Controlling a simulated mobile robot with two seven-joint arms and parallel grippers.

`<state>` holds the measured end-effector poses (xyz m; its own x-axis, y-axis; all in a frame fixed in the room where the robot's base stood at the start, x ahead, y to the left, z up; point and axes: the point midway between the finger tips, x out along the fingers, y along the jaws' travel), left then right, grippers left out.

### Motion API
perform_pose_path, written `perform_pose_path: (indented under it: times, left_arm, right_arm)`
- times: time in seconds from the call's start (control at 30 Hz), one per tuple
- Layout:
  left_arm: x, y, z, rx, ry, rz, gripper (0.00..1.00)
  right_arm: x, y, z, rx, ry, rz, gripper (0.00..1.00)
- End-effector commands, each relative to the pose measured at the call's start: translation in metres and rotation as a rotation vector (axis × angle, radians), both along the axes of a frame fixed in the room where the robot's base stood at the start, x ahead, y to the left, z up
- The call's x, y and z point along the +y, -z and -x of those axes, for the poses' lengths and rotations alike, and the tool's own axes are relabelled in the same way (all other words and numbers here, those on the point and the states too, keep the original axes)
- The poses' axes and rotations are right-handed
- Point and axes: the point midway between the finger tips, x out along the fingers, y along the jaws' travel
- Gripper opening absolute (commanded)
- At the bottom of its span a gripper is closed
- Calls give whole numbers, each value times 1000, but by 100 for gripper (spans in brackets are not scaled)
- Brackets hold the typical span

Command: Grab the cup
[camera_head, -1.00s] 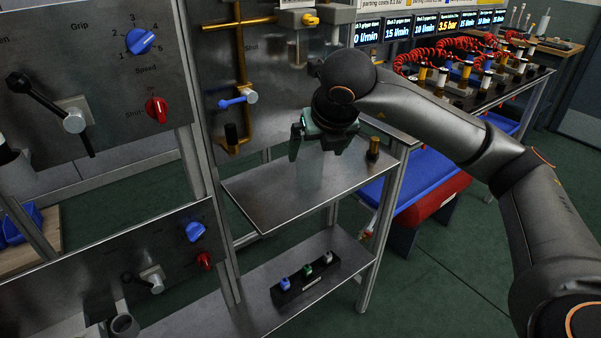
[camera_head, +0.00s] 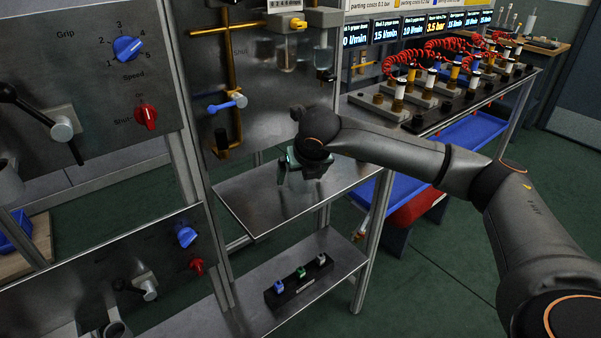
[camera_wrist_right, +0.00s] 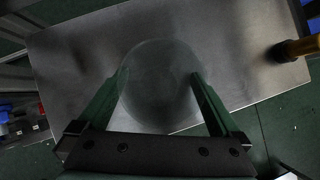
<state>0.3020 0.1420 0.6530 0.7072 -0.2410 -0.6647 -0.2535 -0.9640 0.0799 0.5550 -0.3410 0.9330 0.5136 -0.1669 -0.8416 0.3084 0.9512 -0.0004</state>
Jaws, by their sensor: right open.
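The cup is clear, see-through glass and stands on the upper metal shelf; its faint body shows below my right gripper in the head view (camera_head: 297,195). In the right wrist view the cup (camera_wrist_right: 158,85) is a pale round outline between the two green fingers. My right gripper (camera_head: 300,172) points down over the cup, and in the wrist view its open fingers (camera_wrist_right: 160,78) sit on either side of it. I cannot tell whether either finger touches the glass. My left gripper is not in view.
A lower shelf holds a dark block with coloured knobs (camera_head: 301,279). A panel with a brass pipe (camera_head: 232,80) rises behind the upper shelf (camera_head: 250,215).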

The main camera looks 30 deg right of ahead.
Motion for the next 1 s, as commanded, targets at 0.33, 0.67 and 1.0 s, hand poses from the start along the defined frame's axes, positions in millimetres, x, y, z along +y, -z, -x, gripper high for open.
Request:
perform_pose_path:
  times: [0.33,0.67,1.0]
  left_arm:
    - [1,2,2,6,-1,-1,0]
    - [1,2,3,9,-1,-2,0]
    - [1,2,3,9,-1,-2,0]
  right_arm:
    - [0,0,0,0,0,0,76]
    - [0,-1,0,0,1,-1,39]
    - [0,-1,0,-1,1,0,20]
